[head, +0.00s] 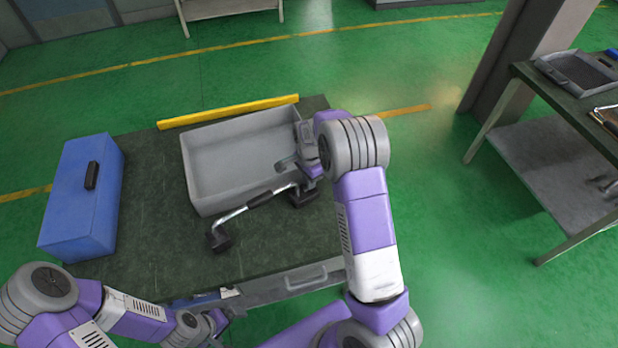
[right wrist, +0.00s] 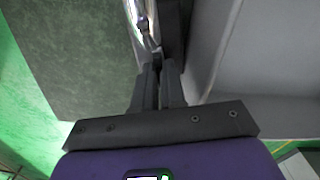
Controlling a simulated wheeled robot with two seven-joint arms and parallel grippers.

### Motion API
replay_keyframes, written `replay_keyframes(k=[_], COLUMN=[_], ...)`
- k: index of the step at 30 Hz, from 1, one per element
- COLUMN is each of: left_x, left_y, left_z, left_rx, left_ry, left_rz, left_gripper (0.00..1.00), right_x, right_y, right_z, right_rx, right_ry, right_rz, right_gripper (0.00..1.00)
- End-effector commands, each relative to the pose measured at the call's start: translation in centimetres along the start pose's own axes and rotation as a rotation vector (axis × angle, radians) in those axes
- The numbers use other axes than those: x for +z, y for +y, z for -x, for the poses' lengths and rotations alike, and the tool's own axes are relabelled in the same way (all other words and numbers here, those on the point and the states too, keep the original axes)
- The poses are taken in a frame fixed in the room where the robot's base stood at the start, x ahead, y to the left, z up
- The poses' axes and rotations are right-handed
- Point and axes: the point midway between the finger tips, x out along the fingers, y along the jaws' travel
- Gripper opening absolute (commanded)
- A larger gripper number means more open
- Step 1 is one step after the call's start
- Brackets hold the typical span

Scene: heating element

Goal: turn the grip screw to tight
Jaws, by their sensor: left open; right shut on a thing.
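A clamp-like tool with a dark bar, a silver rod (head: 231,216) and black end pieces lies slanted along the near right side of a grey bin on the table in the head view. My right gripper (head: 292,167) reaches in from the right at the tool's upper right end, by the bin's near right corner. In the right wrist view its fingers (right wrist: 158,72) are shut on a narrow grey piece, apparently the grip screw (right wrist: 152,44); the contact is mostly hidden. My left gripper (head: 213,324) is open and empty at the table's near edge, low in the head view, partly hidden.
The grey bin (head: 190,178) looks empty on the dark green table (head: 150,215). A blue toolbox (head: 80,195) stands at the left. A yellow bar (head: 228,111) lies behind the bin. A drawer with a handle (head: 307,280) faces me. Another bench (head: 540,85) stands at the right.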

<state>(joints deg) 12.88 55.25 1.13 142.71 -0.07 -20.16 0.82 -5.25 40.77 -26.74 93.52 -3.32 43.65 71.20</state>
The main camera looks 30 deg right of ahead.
Motion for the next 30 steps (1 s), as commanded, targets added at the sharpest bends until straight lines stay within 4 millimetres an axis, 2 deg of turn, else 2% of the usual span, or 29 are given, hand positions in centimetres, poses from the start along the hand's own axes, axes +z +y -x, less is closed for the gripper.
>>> replay_keyframes(k=[20,21,25,26,30], left_x=[0.02,0.02,0.02,0.02,0.02], left_y=[0.13,0.13,0.13,0.13,0.13], left_z=[0.34,0.34,0.34,0.34,0.33], left_rx=[0.000,0.000,0.000,0.000,0.000], left_ry=[0.000,0.000,0.000,0.000,0.000], left_rz=[0.000,0.000,0.000,0.000,0.000], left_gripper=[0.98,0.98,0.98,0.98,0.98], right_x=[0.00,0.00,0.00,0.00,0.01], right_y=[-0.08,-0.08,-0.07,-0.06,-0.04], right_z=[0.04,0.04,0.03,0.03,0.01], right_rx=[-0.003,-0.003,-0.002,-0.002,-0.002], right_ry=[0.000,0.000,0.000,0.000,0.000], right_rz=[-0.064,-0.064,-0.063,-0.063,-0.062], right_gripper=[0.00,0.13,0.33,0.36,0.36])
